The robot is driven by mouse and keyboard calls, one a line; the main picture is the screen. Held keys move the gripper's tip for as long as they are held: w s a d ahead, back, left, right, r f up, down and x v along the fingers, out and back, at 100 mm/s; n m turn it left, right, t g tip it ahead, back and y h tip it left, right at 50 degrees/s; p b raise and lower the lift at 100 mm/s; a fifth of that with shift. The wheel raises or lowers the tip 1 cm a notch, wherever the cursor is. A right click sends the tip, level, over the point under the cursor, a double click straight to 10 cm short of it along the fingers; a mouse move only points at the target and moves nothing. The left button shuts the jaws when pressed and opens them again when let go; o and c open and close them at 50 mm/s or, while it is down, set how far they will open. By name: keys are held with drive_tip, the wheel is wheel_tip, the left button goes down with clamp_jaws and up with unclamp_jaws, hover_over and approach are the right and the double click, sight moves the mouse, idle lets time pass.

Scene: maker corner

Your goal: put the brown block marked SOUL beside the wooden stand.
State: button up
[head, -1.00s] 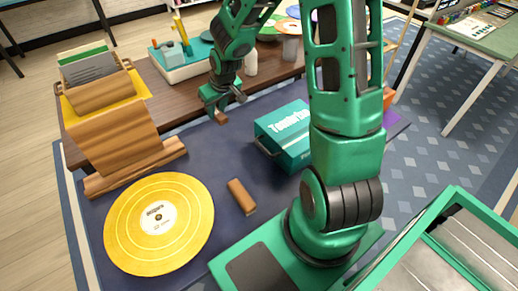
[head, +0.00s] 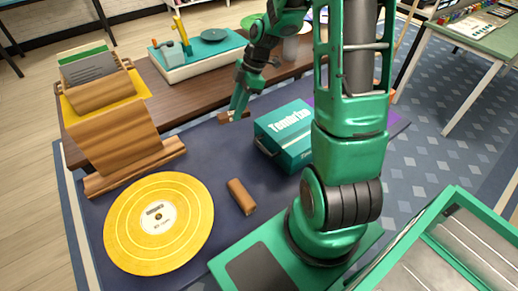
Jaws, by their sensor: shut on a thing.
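The wooden stand (head: 115,133) is at the left of the blue mat. My gripper (head: 236,113) is shut on a small brown block (head: 227,118), near the mat's far edge, between the stand and the teal box. The fingers partly cover this block; I cannot read any marking on it or tell whether it touches the mat. A second brown block (head: 241,196) lies on the mat, right of the yellow record; no lettering is readable on it.
A yellow record (head: 158,222) lies in front of the stand. A teal box (head: 287,133) stands right of my gripper. A turntable (head: 198,55) is on the wooden table behind.

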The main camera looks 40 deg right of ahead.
drive_tip(key=n, duration=0.1)
drive_tip(key=s+r+n+g, duration=0.1)
drive_tip(key=shift+s+d+r+n, duration=0.1)
drive_tip(key=shift+d+r+n, duration=0.05)
drive_tip(key=shift+d+n, duration=0.2)
drive_tip(key=w+a+f, duration=0.1)
drive_tip(key=a+f, duration=0.1)
drive_tip(key=a, duration=0.1)
drive_tip(key=w+a+f, duration=0.2)
drive_tip(key=a, duration=0.2)
drive_tip(key=w+a+f, duration=0.1)
drive_tip(key=a+f, duration=0.2)
drive_tip(key=shift+w+a, duration=0.15)
drive_tip(key=shift+w, duration=0.25)
drive_tip(key=shift+f, duration=1.95)
drive_tip(key=o, duration=1)
